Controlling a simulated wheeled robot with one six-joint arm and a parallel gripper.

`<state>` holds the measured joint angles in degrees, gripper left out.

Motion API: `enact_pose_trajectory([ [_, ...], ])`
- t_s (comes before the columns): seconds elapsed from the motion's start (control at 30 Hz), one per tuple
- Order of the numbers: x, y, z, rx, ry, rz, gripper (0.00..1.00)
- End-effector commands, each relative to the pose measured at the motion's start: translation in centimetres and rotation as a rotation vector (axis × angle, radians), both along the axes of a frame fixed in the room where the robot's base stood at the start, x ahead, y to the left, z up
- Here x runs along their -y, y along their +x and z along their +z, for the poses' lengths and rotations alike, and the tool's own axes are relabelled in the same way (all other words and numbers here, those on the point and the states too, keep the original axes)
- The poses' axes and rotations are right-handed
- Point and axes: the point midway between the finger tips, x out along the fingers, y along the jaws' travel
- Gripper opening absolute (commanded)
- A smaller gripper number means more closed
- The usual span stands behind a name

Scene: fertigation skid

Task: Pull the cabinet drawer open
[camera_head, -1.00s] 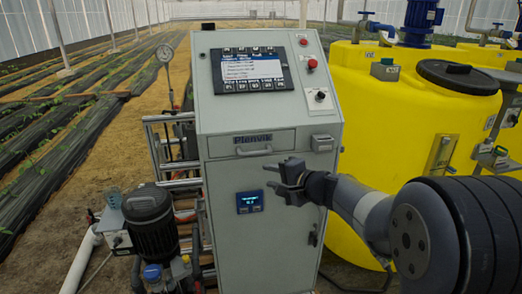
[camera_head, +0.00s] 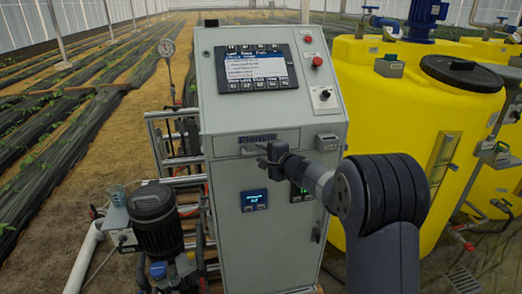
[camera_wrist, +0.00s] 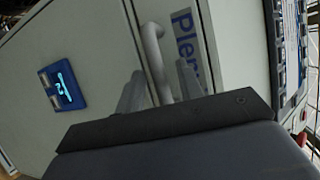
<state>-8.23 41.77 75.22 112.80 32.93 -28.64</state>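The grey control cabinet (camera_head: 262,235) stands in the middle of the head view. Its shallow drawer (camera_head: 230,141), with a blue Plenvik label, is closed below the sloped panel. My gripper (camera_head: 266,154) is in front of the drawer and hides part of it. In the wrist view the drawer handle (camera_wrist: 152,42) is a pale bar beside the label (camera_wrist: 186,38). My gripper's fingers (camera_wrist: 160,72) are apart, one on each side of the bar. Whether either finger touches the bar cannot be told.
A yellow tank (camera_head: 410,110) stands close at right. A dark motor pump (camera_head: 154,218) and pipework are at left. A red button (camera_head: 317,62) is on the upper panel.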

Motion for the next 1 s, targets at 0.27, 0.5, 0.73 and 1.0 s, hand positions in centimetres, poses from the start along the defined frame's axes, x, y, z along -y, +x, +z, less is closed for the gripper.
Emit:
enact_pose_trajectory([
  [0.27,-0.71,0.89,-0.28,0.0,-0.002,-0.001,0.36],
  [0.5,-0.7,0.88,-0.28,0.0,-0.002,-0.001,0.33],
  [0.73,-0.71,0.87,-0.27,0.0,-0.002,-0.001,0.14],
  [1.0,-0.7,0.86,-0.28,-0.001,-0.001,-0.001,0.0],
])
